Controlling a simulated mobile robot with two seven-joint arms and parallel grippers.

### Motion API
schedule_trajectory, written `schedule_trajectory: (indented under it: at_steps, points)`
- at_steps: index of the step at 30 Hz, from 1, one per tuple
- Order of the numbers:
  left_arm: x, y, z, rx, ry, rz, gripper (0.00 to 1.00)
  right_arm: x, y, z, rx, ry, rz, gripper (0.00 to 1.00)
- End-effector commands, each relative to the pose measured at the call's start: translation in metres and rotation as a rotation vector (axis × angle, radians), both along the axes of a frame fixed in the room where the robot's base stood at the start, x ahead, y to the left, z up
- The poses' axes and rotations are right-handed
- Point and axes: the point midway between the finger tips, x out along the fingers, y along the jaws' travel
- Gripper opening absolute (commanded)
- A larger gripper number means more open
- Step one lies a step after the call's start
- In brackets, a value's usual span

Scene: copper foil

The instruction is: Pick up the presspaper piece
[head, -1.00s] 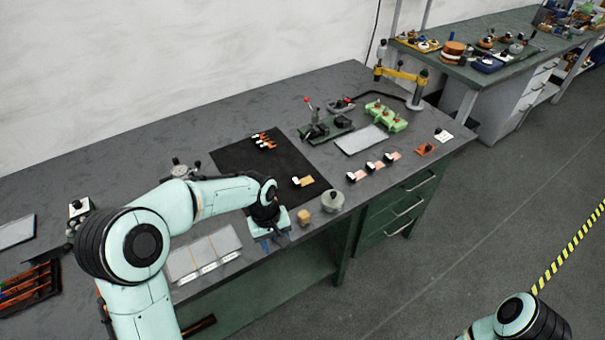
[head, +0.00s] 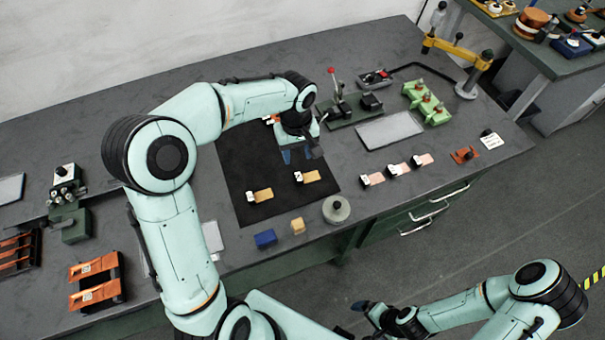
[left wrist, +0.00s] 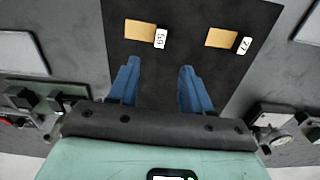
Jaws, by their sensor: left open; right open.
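Two flat tan pieces with white number tags lie apart on the black mat. In the head view, one tan piece (head: 264,195) is nearer the front edge and the other tan piece (head: 313,176) is further right. The left wrist view shows tan pieces at left (left wrist: 139,30) and right (left wrist: 221,38); which is presspaper I cannot tell. My left gripper (head: 300,156) is open and empty above the mat, its blue fingers (left wrist: 158,85) apart and clear of both pieces. My right gripper (head: 360,308) is open, low in front of the bench.
The black mat (head: 245,165) has bare room around the pieces. A blue block (head: 265,239), a tan block (head: 298,226) and a grey round weight (head: 336,209) stand along its front. Tagged pink pieces (head: 398,170) lie at right. A lever tool (head: 345,108) stands behind.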

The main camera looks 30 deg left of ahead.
Motion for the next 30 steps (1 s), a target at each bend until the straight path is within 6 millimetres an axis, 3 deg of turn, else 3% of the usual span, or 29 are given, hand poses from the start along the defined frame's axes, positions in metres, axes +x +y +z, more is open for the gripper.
schedule_trajectory:
  at_steps: [4,13,21,30]
  points:
    - [-0.001,0.0,-0.03,-0.001,0.005,-0.001,0.49,-0.002,0.0,-0.003,0.0,0.002,0.0,1.0]
    - [-0.002,-0.001,-0.054,-0.001,0.004,-0.002,0.49,-0.002,0.0,-0.003,-0.001,0.001,0.0,1.0]
    - [-0.004,-0.003,-0.091,-0.001,0.003,-0.001,0.49,0.0,0.0,-0.001,0.0,-0.001,0.0,1.0]
    - [-0.003,-0.003,-0.096,-0.001,-0.001,-0.001,0.49,0.0,0.0,-0.001,0.0,-0.001,0.0,1.0]
